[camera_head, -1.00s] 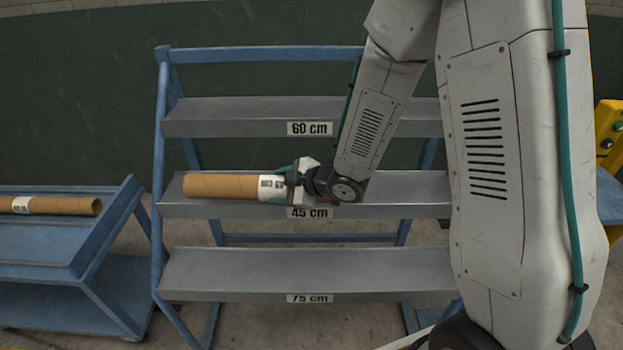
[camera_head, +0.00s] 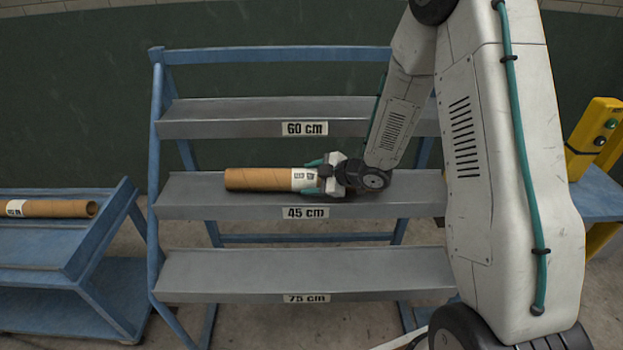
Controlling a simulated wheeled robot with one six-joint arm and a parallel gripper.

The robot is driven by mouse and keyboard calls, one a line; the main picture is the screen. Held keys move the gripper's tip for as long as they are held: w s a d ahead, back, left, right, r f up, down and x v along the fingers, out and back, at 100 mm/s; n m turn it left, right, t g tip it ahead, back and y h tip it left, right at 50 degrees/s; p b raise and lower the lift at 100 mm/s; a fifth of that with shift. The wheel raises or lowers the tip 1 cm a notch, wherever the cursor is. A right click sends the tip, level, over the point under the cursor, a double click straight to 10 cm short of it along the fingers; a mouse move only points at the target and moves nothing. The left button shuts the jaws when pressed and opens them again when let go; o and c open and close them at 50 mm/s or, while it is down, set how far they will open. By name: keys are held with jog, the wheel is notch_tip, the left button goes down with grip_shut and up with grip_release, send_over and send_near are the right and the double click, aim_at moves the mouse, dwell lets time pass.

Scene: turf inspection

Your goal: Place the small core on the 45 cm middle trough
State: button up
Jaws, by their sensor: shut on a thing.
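A brown cardboard core (camera_head: 258,179) with a white printed label lies level at the 45 cm middle trough (camera_head: 190,203) of the blue rack. My gripper (camera_head: 322,178) is shut on the core at its labelled right part. The gripper hides the core's right end. The core looks low over the trough's grey surface, but I cannot tell whether it touches. The 45 cm sign (camera_head: 305,212) is on the trough's front edge, below the gripper.
The 60 cm trough (camera_head: 220,122) is above and the 75 cm trough (camera_head: 215,274) below, both empty where visible. Another brown core (camera_head: 62,209) lies on the blue cart (camera_head: 35,250) at left. A yellow post with buttons (camera_head: 595,135) stands at right.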

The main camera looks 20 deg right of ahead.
jog(key=o, duration=1.3)
jog(key=s+d+r+m+h, duration=0.45)
jog(key=s+d+r, duration=0.2)
jog(key=r, duration=0.25)
jog(key=s+d+r+m+h, duration=0.4)
jog(key=s+d+r+h, duration=0.15)
jog(key=d+r, duration=0.35)
jog(key=s+a+r+m+g, duration=0.2)
jog(key=s+a, duration=0.2)
jog(key=s, duration=0.4)
jog(key=s+a+r+m+g+y, duration=0.1)
jog(key=s+a+r+m+g, duration=0.1)
jog(key=s, duration=0.7)
jog(key=s+a+r+m+g+y, duration=0.1)
jog(key=s+a+r+m+g, duration=0.2)
jog(key=s+a, duration=0.3)
jog(key=shift+s+m+g, duration=0.25)
jog(key=shift+s+g, duration=0.15)
jog(key=shift+s, duration=0.95)
jog(key=shift+d, duration=0.1)
